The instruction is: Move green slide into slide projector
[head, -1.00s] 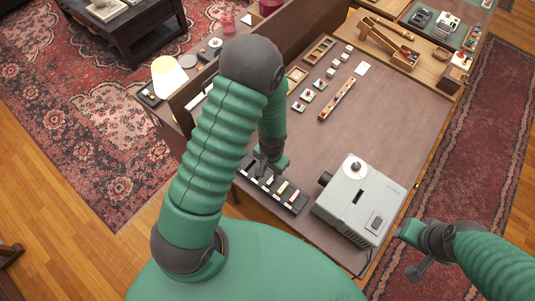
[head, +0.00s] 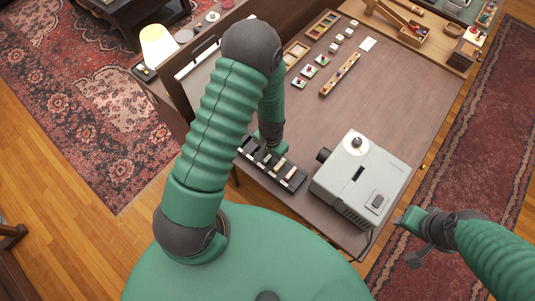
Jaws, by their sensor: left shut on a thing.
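The slide projector (head: 378,172) is a pale grey box with a round white knob on top and a dark slot, on the desk's near right. A black slide tray (head: 294,184) with several pale-edged slides lies left of it. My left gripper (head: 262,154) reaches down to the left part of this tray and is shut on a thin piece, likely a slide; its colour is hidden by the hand. I cannot make out which slide is green. My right gripper (head: 416,259) hangs off the desk's right side, away from the projector; its jaws are unclear.
A lit lamp (head: 158,46) stands left. The middle of the desk (head: 390,90) is clear.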

